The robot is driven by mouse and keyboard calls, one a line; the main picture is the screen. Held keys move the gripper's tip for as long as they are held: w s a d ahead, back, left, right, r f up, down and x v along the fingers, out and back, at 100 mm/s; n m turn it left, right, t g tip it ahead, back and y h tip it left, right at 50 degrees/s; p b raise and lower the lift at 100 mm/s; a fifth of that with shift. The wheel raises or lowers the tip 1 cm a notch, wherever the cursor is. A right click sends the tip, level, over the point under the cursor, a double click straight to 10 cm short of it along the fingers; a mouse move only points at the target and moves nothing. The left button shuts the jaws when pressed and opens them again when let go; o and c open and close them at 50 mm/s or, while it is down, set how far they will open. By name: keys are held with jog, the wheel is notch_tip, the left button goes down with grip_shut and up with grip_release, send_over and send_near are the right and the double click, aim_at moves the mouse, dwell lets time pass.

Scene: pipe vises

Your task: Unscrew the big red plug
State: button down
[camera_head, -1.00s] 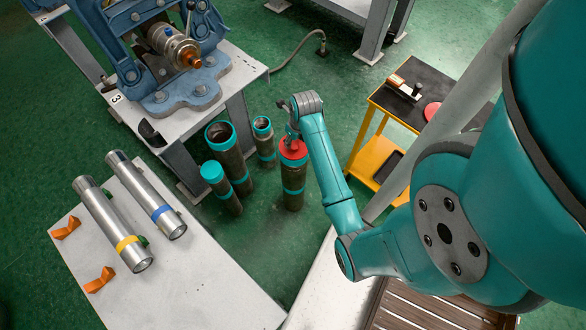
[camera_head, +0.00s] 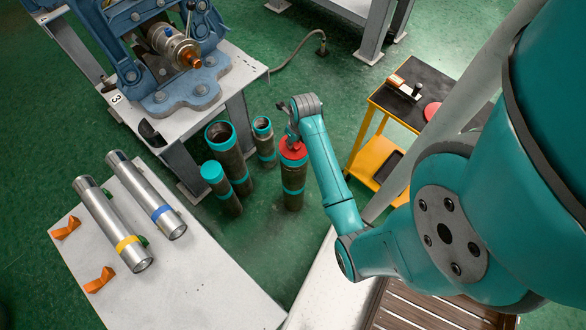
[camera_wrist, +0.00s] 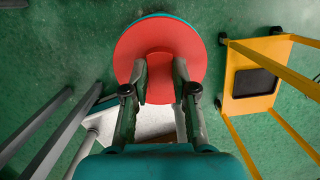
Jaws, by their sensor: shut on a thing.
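The big red plug (camera_head: 293,150) sits on top of an upright dark pipe (camera_head: 293,198) with teal bands, which stands on the green floor. In the wrist view the plug (camera_wrist: 160,40) is a round red disc with a raised part at its middle. My gripper (camera_wrist: 160,95) has its two fingers on either side of that raised part and is shut on it. In the head view my gripper (camera_head: 291,138) is directly above the plug and partly hidden by my wrist. The plug's threads are not visible.
Several upright pipes, including a wide open one (camera_head: 221,135) and a teal-capped one (camera_head: 213,172), stand close left of the plugged pipe. A vise bench (camera_head: 230,82) is behind them. A yellow cart (camera_head: 365,160) stands to the right, and a pale table (camera_head: 200,275) with two silver tubes is front left.

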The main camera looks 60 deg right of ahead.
jog(key=shift+s+f+n, duration=0.1)
jog(key=shift+n, duration=0.6)
jog(key=c, duration=1.7)
grip_release()
grip_shut()
jog(key=shift+r, duration=0.8)
jog(key=shift+r, duration=1.7)
